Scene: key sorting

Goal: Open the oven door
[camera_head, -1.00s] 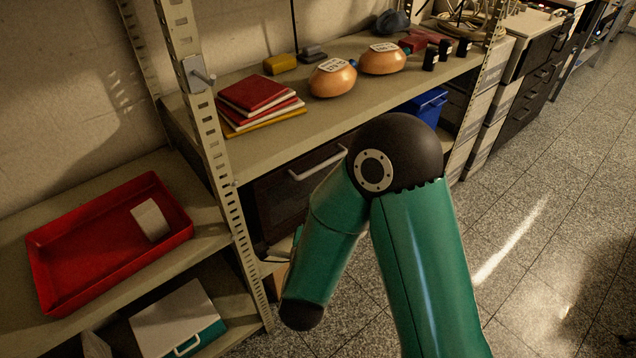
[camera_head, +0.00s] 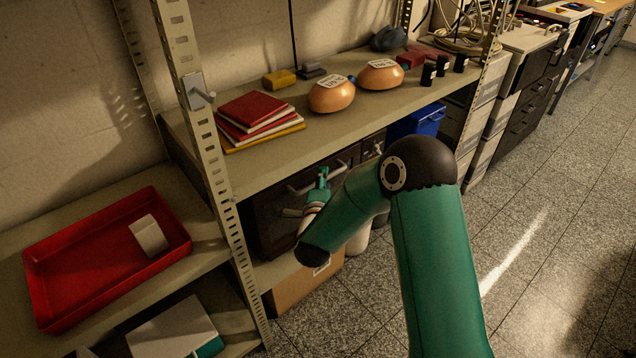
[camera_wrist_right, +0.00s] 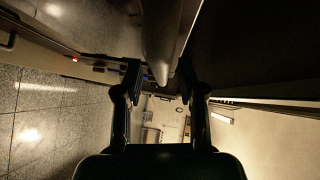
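The oven (camera_head: 268,220) is a dark box on the shelf level below the long upper shelf. Its door faces the aisle and looks closed. A silver bar handle (camera_head: 300,189) runs along the upper front, partly covered by my right wrist. My right arm reaches across to the oven front, and its forearm hides much of the gripper in the head view. In the right wrist view the fingers of my right gripper (camera_wrist_right: 160,76) are spread apart, with the grey handle bar (camera_wrist_right: 161,40) between them. Contact cannot be told. My left gripper is not in view.
The upper shelf (camera_head: 262,158) above holds books (camera_head: 252,112), two orange labelled objects (camera_head: 331,95) and small items. A metal upright (camera_head: 205,140) stands left of the oven. A cardboard box (camera_head: 300,288) sits below it, a blue bin (camera_head: 418,121) to its right. Floor at right is clear.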

